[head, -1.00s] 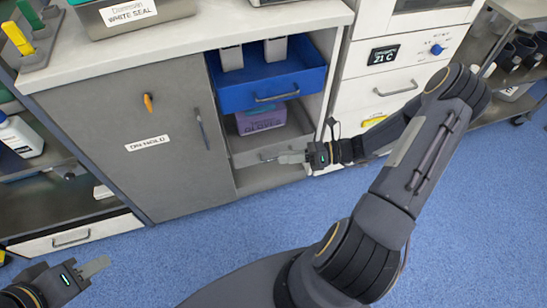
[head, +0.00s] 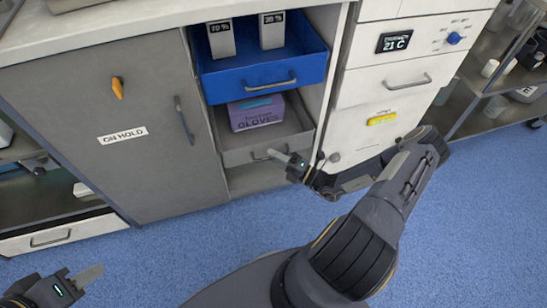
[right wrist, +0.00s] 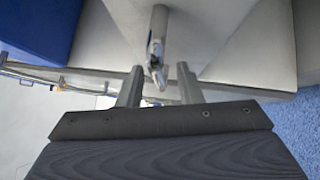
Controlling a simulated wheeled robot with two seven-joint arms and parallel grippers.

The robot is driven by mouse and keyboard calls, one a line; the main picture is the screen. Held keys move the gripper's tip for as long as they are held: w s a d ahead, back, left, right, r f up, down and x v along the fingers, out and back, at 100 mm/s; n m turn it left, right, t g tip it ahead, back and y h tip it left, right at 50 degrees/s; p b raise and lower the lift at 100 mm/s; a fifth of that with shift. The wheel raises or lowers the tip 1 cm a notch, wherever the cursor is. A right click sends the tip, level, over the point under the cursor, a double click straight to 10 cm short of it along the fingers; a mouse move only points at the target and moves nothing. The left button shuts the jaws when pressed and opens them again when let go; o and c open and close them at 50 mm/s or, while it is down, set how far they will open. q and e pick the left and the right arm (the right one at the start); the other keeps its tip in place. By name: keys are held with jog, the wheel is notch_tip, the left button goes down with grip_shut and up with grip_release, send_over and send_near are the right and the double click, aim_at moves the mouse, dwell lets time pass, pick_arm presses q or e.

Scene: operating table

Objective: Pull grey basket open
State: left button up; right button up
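The grey basket (head: 237,157) is the lower pull-out in the open cabinet bay, below a blue basket, with a purple gloves box (head: 257,112) in it. Its bar handle (head: 258,156) is on the front, partly hidden by my right gripper (head: 284,157). In the right wrist view, the right gripper (right wrist: 160,72) has its two fingers spread. The metal handle (right wrist: 159,30) shows end-on, its near end between the fingers with a gap on each side. My left gripper (head: 88,276) is low at the left, away from the cabinet; its finger opening is unclear.
The blue basket (head: 262,75) juts out above, holding two grey cartons. A grey door marked ON HOLD (head: 105,150) is to the left. White drawers (head: 390,85) stand to the right, near my right arm. The blue floor (head: 180,250) in front is clear.

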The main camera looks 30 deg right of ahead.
jog(key=shift+w+a+r, duration=0.1)
jog(key=shift+w+a, duration=0.15)
jog(key=shift+w, duration=0.05)
grip_shut()
jog(key=s+a+p, duration=0.1)
jog(key=s+a, duration=0.2)
jog(key=s, duration=1)
jog(key=s+a+p, duration=0.1)
jog(key=s+a, duration=0.2)
jog(key=s, duration=0.9)
jog(key=shift+s, duration=0.35)
grip_release()
